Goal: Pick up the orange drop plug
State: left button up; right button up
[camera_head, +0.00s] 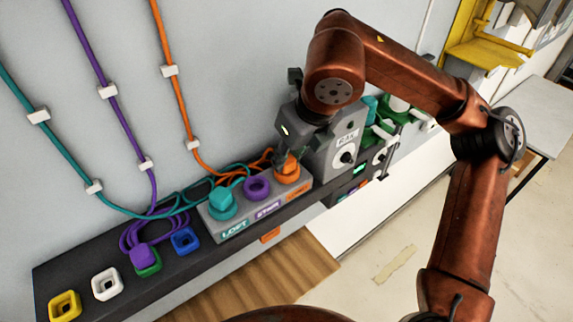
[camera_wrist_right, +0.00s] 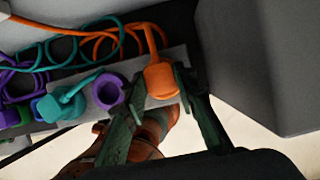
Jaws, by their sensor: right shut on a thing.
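The orange drop plug (camera_head: 288,171) is at the right end of the grey socket block (camera_head: 240,229), at the spot with the orange label. My right gripper (camera_head: 286,153) comes down over it from above. In the right wrist view the orange plug (camera_wrist_right: 161,82) sits between the two dark green fingers, and the gripper is shut on it. Its orange cord loops behind it. I cannot tell whether the plug is seated or slightly raised. My left gripper is not in view.
A teal plug (camera_head: 222,202) and an empty purple socket (camera_head: 257,187) share the block. A purple plug (camera_head: 144,257) sits on the dark shelf (camera_head: 50,274) near blue, white and yellow sockets. A grey box (camera_head: 336,152) stands close right of the gripper. Loose cords lie behind.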

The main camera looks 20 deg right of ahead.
jog(key=c, duration=0.3)
jog(key=shift+c, duration=0.2)
jog(key=shift+r, duration=0.15)
jog(key=shift+r+b, duration=0.55)
jog(key=shift+b, duration=0.05)
jog(key=s+a+r+b, duration=0.2)
jog(key=s+r, duration=0.4)
jog(key=s+a+r+b, duration=0.2)
jog(key=s+r, duration=0.3)
jog(key=s, duration=0.2)
jog(key=shift+s+a+r, duration=0.15)
jog(key=shift+a+r, duration=0.15)
jog(key=shift+r, duration=0.05)
